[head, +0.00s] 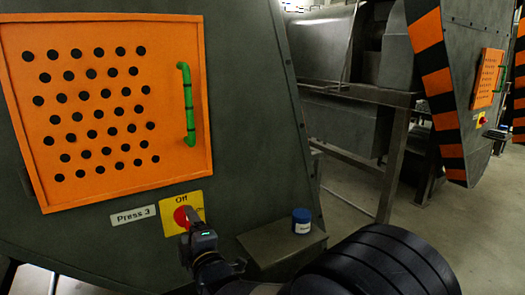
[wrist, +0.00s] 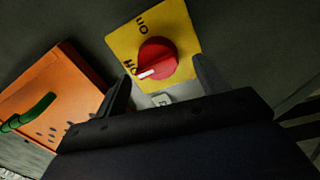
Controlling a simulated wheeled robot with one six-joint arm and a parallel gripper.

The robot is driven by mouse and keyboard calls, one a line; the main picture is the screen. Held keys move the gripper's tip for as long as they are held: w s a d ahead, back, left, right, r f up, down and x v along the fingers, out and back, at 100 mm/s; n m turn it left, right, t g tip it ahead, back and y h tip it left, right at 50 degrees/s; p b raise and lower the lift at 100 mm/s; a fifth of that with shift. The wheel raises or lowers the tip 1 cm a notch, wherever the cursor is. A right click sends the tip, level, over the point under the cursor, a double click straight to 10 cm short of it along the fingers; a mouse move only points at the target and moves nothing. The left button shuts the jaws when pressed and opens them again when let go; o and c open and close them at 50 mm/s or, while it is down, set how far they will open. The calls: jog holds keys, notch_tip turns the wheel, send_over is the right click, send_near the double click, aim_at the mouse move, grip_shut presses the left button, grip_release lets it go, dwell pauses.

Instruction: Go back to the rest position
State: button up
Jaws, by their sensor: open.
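My gripper (head: 190,222) is in front of the rotary switch below the orange panel of Press 3. In the wrist view my gripper (wrist: 161,69) is open, with one finger on each side of the red knob (wrist: 158,56) and nothing held. I cannot tell whether either finger touches the knob. The knob sits on a yellow plate (head: 196,202) with the words On and Off. Its white mark points toward Off in the wrist view. In the head view my gripper partly hides the knob (head: 181,214).
The orange perforated panel (head: 110,180) has a green handle (head: 187,105). A blue-lidded jar (head: 301,221) stands on a grey ledge (head: 262,245) right of my gripper. Another press (head: 467,60) with striped edges stands at the right. Open floor (head: 480,220) lies before it.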

jog(key=shift+x, duration=1.4)
jog(key=shift+s+d, duration=0.1)
